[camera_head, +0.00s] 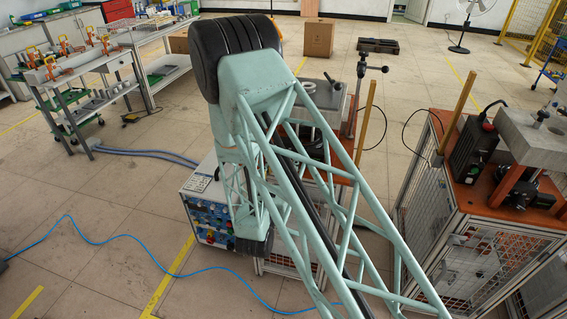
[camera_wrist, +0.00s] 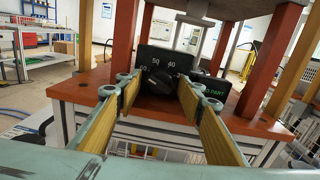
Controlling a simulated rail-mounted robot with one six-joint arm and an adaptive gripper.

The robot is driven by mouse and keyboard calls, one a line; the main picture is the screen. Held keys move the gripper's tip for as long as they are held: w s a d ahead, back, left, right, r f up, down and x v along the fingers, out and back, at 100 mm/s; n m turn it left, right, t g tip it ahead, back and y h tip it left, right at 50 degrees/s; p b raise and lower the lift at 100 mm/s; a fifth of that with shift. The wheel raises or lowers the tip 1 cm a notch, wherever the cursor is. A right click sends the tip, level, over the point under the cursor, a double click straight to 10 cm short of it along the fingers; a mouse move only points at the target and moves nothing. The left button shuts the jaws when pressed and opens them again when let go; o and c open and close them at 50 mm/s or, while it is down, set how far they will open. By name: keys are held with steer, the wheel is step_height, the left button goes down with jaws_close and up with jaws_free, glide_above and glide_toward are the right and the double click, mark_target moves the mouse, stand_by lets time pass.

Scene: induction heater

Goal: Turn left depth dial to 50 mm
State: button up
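A black dial box (camera_wrist: 168,60) stands on the red-brown table top in the wrist view. Its face shows the white numbers 60, 50 and 40 above a dark round knob (camera_wrist: 158,82). Which number the knob points at is too small to tell. My gripper (camera_wrist: 160,86) is open, its two yellow-padded fingers spread to the left and right of the knob. The knob shows between the fingertips, with no visible contact. In the head view my arm hides the gripper and the dial cannot be made out.
Red-brown posts (camera_wrist: 271,60) rise on both sides of the dial in the wrist view. A second dark box with green lettering (camera_wrist: 218,86) sits just right of it. In the head view, a control cabinet (camera_head: 208,207) stands left of my arm and another caged station (camera_head: 480,245) stands right.

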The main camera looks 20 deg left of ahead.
steer(key=shift+c, duration=0.4)
steer(key=c, duration=0.7)
steer(key=shift+c, duration=0.2)
steer(key=shift+f+m+b, duration=0.1)
steer(key=shift+m+b, duration=0.2)
steer(key=shift+f+m+b, duration=0.1)
steer(key=shift+m+b, duration=0.7)
steer(key=shift+m, duration=0.1)
steer(key=shift+m+b, duration=0.65)
steer(key=shift+m, duration=0.35)
steer(key=o, duration=0.8)
